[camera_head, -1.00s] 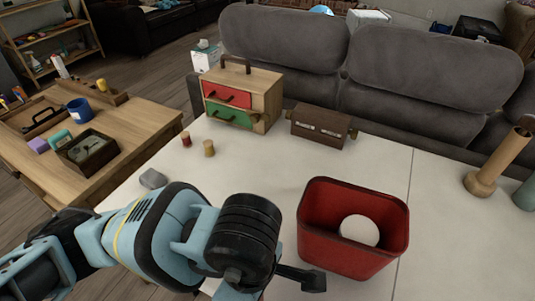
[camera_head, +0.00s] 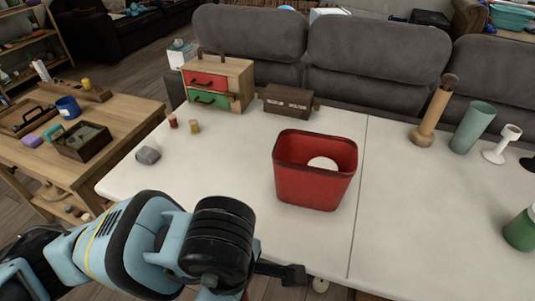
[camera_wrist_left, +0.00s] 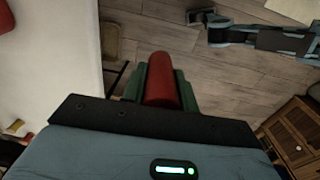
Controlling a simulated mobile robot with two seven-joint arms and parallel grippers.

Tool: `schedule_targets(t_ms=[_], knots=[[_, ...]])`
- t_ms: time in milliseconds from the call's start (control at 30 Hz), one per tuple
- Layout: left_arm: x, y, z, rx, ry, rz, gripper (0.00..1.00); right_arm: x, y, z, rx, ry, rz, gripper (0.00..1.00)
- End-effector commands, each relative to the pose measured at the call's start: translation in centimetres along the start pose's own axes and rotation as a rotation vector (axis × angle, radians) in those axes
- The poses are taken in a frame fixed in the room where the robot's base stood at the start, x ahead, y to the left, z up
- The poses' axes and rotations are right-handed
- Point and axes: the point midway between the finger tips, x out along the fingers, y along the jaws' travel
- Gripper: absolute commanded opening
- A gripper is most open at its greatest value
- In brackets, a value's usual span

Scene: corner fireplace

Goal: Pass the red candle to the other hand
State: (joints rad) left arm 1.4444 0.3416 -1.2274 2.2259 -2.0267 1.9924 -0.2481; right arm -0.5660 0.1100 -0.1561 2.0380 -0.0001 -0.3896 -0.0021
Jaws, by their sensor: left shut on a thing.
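The red candle (camera_wrist_left: 162,82) is a red cylinder held between the green fingers of my left gripper (camera_wrist_left: 160,90) in the left wrist view. The gripper is shut on it, out over the floor beside the white table's edge. In the head view my left arm comes in from the lower left and its wrist hides most of the gripper and the candle. Blue and black links, which look like my right arm (camera_wrist_left: 262,38), show at the upper right of the left wrist view, apart from the candle. The state of the right gripper there is unclear.
The white table (camera_head: 230,165) carries a red bin (camera_head: 305,190) with a white ball, a drawer box (camera_head: 235,80), a dark wooden box (camera_head: 288,102), small spools and a grey lump (camera_head: 148,155). A tall wooden holder (camera_head: 432,115) and a green cup (camera_head: 472,128) stand right.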

Motion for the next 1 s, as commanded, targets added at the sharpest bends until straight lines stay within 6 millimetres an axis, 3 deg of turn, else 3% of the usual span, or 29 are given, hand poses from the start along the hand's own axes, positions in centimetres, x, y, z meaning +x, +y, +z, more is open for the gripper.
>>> schedule_targets(t_ms=[33, 167, 400, 533, 700, 1000], knots=[[-2.8, 0.5, -0.2, -0.001, 0.012, 0.038, 0.06, -1.2, 0.0, -1.7, -0.003, 0.022, 0.002, 0.93], [-6.5, 1.0, -0.3, -0.002, 0.033, 0.093, 0.06, -3.0, 0.0, -4.0, -0.009, 0.054, 0.005, 0.93], [-15.2, 1.8, -0.7, -0.002, 0.075, 0.205, 0.06, -5.7, 0.5, -9.5, -0.031, 0.147, 0.019, 0.93], [-19.2, 1.9, -0.7, -0.002, 0.091, 0.25, 0.06, -7.0, 0.7, -11.3, -0.041, 0.178, 0.025, 0.93], [-21.2, 1.9, -0.7, -0.001, 0.096, 0.263, 0.06, -7.6, 0.8, -12.3, -0.046, 0.197, 0.029, 0.93], [-20.7, 1.9, -0.7, -0.001, 0.093, 0.254, 0.06, -7.4, 0.8, -11.8, -0.044, 0.187, 0.029, 0.93]])
